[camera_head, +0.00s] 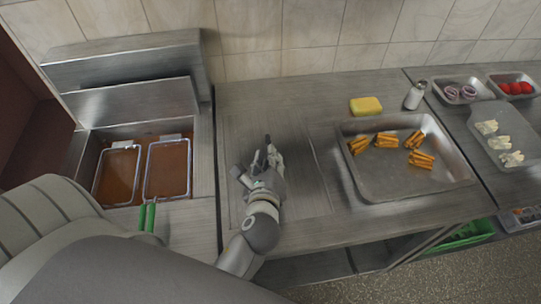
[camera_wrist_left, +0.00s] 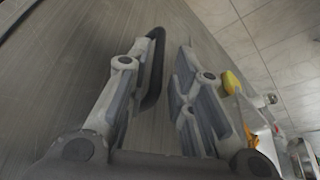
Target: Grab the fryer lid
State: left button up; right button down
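My left gripper (camera_head: 265,158) is low over a flat steel panel (camera_head: 300,150) on the counter, right of the open fryer; this panel looks like the fryer lid, but I cannot be sure. In the left wrist view the gripper (camera_wrist_left: 165,75) is open. A dark curved handle (camera_wrist_left: 155,65) stands between its fingers, close to the left one. I cannot tell whether they touch. The handle's base is partly hidden by the left finger. My right gripper is in neither view.
The fryer (camera_head: 205,165) holds brown oil and two baskets (camera_head: 166,170) with green handles (camera_head: 147,215). Steel panels (camera_head: 140,100) stand upright behind it. A tray (camera_head: 385,190) of fries, a yellow sponge-like block (camera_head: 366,105) and a shaker (camera_head: 414,96) are to the right.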

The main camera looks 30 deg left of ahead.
pick_arm(q)
jog(key=x, duration=0.6)
jog(key=shift+w+a+f+p, duration=0.15)
jog(key=shift+p, duration=0.25)
grip_shut()
